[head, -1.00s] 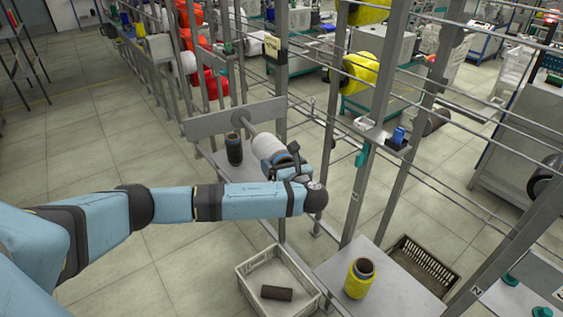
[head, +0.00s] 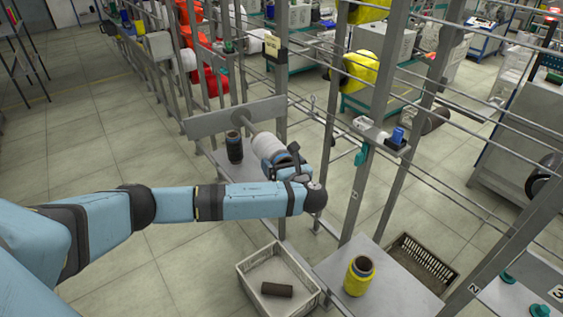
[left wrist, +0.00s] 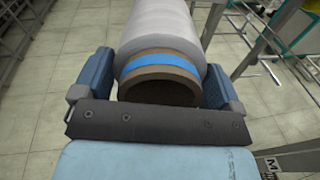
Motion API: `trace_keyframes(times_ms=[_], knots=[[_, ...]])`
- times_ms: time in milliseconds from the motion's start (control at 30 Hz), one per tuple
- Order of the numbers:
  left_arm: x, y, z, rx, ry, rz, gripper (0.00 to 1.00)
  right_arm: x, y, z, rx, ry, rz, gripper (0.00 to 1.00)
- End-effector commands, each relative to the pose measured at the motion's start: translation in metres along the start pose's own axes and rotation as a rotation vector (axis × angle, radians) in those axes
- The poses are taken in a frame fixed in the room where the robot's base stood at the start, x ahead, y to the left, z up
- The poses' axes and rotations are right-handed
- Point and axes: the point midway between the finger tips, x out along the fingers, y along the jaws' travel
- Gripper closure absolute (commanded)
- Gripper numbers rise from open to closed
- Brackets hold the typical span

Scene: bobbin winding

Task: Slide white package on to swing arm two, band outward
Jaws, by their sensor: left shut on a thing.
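The white package (head: 268,146) is in the jaws of my left gripper (head: 284,160), in front of a grey cross plate (head: 215,121) on the rack. A pale rod (head: 242,117) runs from the plate toward the package's far end; how far the package is on it is hidden. In the left wrist view, the white package (left wrist: 160,30) lies between the two blue fingers of my left gripper (left wrist: 158,85). A blue band (left wrist: 160,63) circles its near end, beside the brown tube's open mouth, facing my wrist. My right gripper is out of view.
Below are a pale crate (head: 247,283) with a brown tube (head: 277,290), a yellow package (head: 358,280) on a grey table, and a dark crate (head: 424,266). Rack posts stand close right of my gripper.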

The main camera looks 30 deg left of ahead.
Motion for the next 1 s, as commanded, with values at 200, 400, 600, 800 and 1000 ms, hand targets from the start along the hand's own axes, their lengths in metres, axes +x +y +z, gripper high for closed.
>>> trace_keyframes(times_ms=[200,400,600,800,1000], knots=[[0.001,0.000,0.001,-0.001,-0.001,0.000,0.54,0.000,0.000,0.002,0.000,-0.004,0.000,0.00],[0.011,0.000,0.001,-0.001,-0.001,0.003,0.54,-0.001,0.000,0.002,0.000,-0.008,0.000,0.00],[0.025,0.000,0.001,-0.001,0.000,0.002,0.54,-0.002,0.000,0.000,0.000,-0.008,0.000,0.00],[0.040,0.000,0.001,-0.001,0.000,0.002,0.54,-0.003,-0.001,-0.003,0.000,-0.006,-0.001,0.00],[0.053,0.000,0.001,0.000,-0.001,0.002,0.54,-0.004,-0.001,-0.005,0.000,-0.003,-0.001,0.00]])
